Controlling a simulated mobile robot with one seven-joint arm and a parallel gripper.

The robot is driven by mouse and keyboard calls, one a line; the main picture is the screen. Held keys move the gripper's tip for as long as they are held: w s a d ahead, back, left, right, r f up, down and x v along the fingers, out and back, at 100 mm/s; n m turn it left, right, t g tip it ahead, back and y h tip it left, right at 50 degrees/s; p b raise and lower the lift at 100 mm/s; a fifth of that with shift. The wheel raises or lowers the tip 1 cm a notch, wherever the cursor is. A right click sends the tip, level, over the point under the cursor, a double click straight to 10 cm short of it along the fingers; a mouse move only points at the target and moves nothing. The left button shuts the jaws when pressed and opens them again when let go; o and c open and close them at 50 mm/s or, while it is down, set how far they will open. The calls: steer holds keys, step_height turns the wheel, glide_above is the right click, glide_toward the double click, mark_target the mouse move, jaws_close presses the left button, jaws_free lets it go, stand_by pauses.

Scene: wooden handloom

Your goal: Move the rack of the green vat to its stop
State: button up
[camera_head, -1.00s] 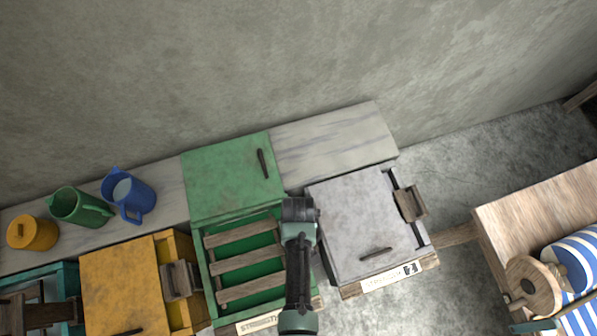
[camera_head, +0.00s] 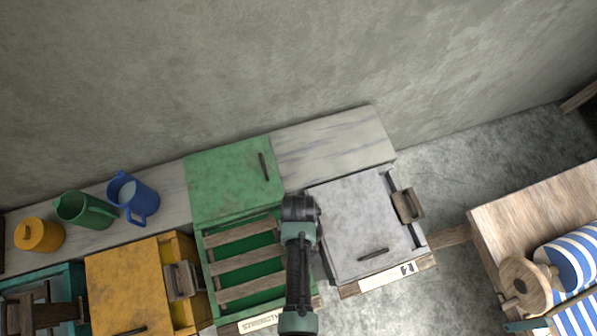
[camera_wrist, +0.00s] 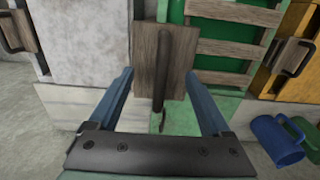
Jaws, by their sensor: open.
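The green vat (camera_head: 202,282) stands in the middle of the head view, its lid (camera_head: 228,180) lying back toward the wall. Its rack of wooden slats (camera_head: 246,262) shows over the green inside; the slats also show in the wrist view (camera_wrist: 228,47). A wooden plate with a dark bar handle (camera_wrist: 160,65) is at the vat's side facing the grey vat. My gripper (camera_wrist: 160,76) is open, with one blue finger on each side of that plate; I cannot tell whether they touch it. In the head view my arm hides the plate and fingertips.
The grey vat (camera_head: 358,225) stands close on the right and the yellow vat (camera_head: 125,285) close on the left. A green jug (camera_head: 84,210), a blue jug (camera_head: 133,195) and a yellow pot (camera_head: 38,235) stand on the ledge behind. A wooden frame (camera_head: 530,205) is at far right.

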steer(key=shift+o, duration=1)
steer(key=shift+r, duration=3.5)
